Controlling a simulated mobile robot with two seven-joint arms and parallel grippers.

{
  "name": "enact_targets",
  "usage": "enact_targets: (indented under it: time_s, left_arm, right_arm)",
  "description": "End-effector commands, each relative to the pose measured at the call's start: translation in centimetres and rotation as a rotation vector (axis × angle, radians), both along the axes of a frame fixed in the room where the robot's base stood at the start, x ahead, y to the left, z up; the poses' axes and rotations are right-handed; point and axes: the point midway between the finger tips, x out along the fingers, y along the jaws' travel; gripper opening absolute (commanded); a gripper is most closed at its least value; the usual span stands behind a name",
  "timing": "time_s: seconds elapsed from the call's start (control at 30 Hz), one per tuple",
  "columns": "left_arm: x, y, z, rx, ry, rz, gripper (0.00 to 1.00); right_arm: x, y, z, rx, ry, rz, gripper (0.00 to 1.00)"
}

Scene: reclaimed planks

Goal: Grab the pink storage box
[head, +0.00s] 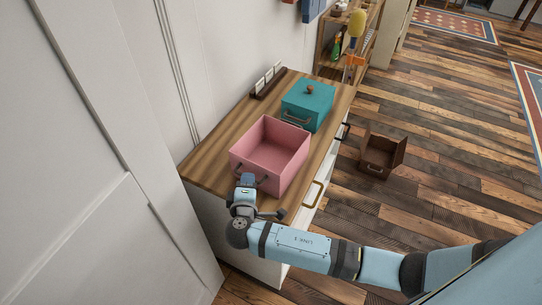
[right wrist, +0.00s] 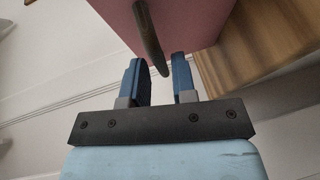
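The pink storage box (head: 270,154) is open-topped and sits on the near part of a wooden cabinet top. My right gripper (head: 246,180) is at the box's near side. In the right wrist view its blue fingers (right wrist: 160,78) stand apart with an empty gap, the handle's end just beyond their tips. I cannot tell if they touch it. My left gripper is out of view.
A teal box with a lid (head: 308,104) stands behind the pink box on the cabinet top (head: 210,163). A dark rack (head: 268,82) lies by the wall. A brown open box (head: 380,154) is on the plank floor, right of the cabinet. A tall white panel (head: 90,150) stands left.

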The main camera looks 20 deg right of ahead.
Motion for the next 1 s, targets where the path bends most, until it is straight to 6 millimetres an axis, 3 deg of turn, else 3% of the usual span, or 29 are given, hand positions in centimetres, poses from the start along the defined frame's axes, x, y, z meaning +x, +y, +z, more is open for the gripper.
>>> enact_targets:
  time_s: [0.13, 0.4, 0.43, 0.53, 1.0]
  left_arm:
    - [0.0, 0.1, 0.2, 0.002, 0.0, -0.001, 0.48]
    - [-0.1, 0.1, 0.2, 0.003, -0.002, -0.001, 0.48]
    - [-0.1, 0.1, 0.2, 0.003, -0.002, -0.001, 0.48]
    - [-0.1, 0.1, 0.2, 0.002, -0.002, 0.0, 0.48]
    - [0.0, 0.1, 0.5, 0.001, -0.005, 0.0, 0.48]
  right_arm:
    - [1.6, -0.7, -0.2, 0.0, -0.001, 0.001, 0.25]
    - [1.9, -0.9, -0.4, 0.001, 0.002, 0.001, 0.25]
    - [1.9, -0.9, -0.4, 0.001, 0.001, 0.001, 0.23]
    - [1.9, -0.9, -0.4, 0.001, 0.001, 0.001, 0.0]
    - [1.9, -0.9, 0.2, 0.003, -0.001, 0.0, 0.0]
